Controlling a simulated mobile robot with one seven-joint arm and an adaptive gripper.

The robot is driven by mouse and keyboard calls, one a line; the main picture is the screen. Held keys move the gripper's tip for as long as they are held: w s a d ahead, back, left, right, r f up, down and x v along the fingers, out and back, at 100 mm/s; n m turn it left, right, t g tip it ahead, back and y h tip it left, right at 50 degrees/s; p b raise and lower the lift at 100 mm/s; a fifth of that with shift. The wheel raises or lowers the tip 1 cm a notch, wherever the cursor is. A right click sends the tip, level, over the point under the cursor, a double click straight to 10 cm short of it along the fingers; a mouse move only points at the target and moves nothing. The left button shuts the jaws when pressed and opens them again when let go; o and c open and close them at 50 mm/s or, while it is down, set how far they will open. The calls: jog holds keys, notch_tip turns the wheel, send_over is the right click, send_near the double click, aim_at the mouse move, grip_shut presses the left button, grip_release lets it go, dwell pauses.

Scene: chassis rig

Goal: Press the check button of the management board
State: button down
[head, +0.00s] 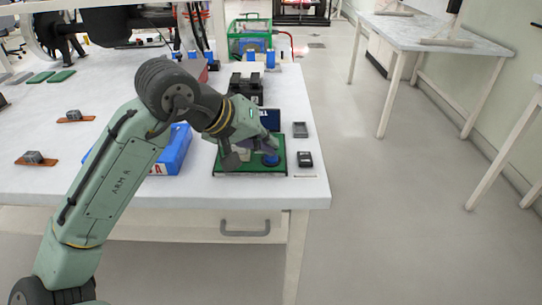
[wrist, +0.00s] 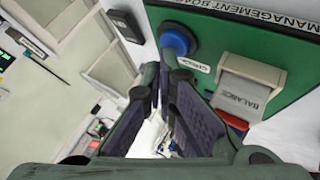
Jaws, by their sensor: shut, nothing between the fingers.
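The green management board (head: 281,168) lies near the front right corner of the white table; it also shows in the wrist view (wrist: 215,40), with its printed title. The round blue check button (head: 271,160) sits on its right part. In the wrist view the button (wrist: 177,39) is just beyond my fingertips, with a white label (wrist: 193,64) beside it. My gripper (head: 268,147) is over the board close to the button, shut and empty. In the wrist view my gripper's fingertips (wrist: 161,82) point toward the button; I cannot tell whether they touch it.
A grey part marked BALANCE (wrist: 247,85) stands on the board beside the button. A small black device (head: 305,159) and a grey box (head: 300,130) lie to the board's right. A blue bin (head: 177,150) stands left. The floor right of the table is clear.

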jog(key=shift+f, duration=0.35)
dwell(0.4)
jog(key=shift+r, duration=0.15)
jog(key=shift+r+p, duration=0.7)
jog(key=shift+r, duration=0.05)
notch_tip(320, 180, up, 5)
jog(key=p, duration=0.4)
jog(key=shift+p, duration=0.4)
